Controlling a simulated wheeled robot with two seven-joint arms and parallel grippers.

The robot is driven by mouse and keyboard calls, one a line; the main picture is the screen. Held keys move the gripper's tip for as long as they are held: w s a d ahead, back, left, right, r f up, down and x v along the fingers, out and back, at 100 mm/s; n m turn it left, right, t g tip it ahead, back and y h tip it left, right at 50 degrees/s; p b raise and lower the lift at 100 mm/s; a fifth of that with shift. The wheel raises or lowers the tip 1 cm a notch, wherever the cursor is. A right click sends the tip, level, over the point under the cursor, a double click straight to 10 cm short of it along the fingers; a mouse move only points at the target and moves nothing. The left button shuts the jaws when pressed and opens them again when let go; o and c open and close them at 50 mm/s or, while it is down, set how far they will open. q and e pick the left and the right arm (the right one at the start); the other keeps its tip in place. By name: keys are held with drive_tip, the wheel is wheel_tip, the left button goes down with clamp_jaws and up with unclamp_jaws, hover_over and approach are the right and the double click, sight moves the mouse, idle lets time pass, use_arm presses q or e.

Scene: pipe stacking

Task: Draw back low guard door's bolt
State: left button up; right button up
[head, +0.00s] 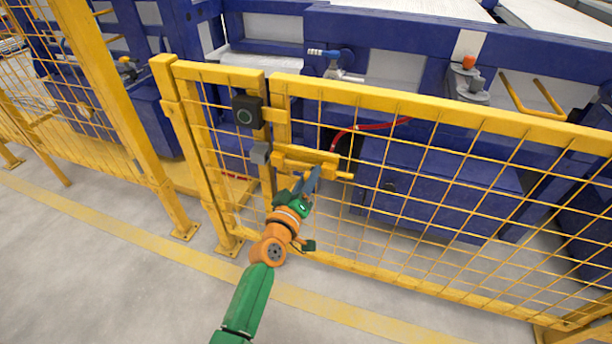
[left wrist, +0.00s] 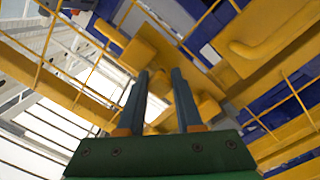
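The low guard door (head: 440,110) is a yellow mesh panel and stands in line with the fence post. Its yellow bolt (head: 300,153) lies level across the door's left edge, with a rod end (head: 344,176) showing at its right. My left gripper (head: 314,172) is just below and in front of the bolt in the head view. In the left wrist view my left gripper (left wrist: 160,72) has its two grey fingers apart, with yellow metal seen between and beyond them. I cannot tell whether they touch the bolt. My right gripper is not in view.
Blue machinery (head: 440,185) stands behind the door. The grey floor (head: 120,280) in front is clear, with a yellow line along it.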

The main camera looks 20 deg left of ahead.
use_arm(q)
drive_tip(key=o, duration=0.4)
drive_tip(key=shift+d, duration=0.35)
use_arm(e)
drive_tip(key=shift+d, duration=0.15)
use_arm(q)
drive_tip(key=shift+a, duration=0.1)
drive_tip(key=s, duration=0.2)
drive_tip(key=s+p, duration=0.1)
drive_tip(key=s, duration=0.4)
drive_tip(key=shift+a, duration=0.25)
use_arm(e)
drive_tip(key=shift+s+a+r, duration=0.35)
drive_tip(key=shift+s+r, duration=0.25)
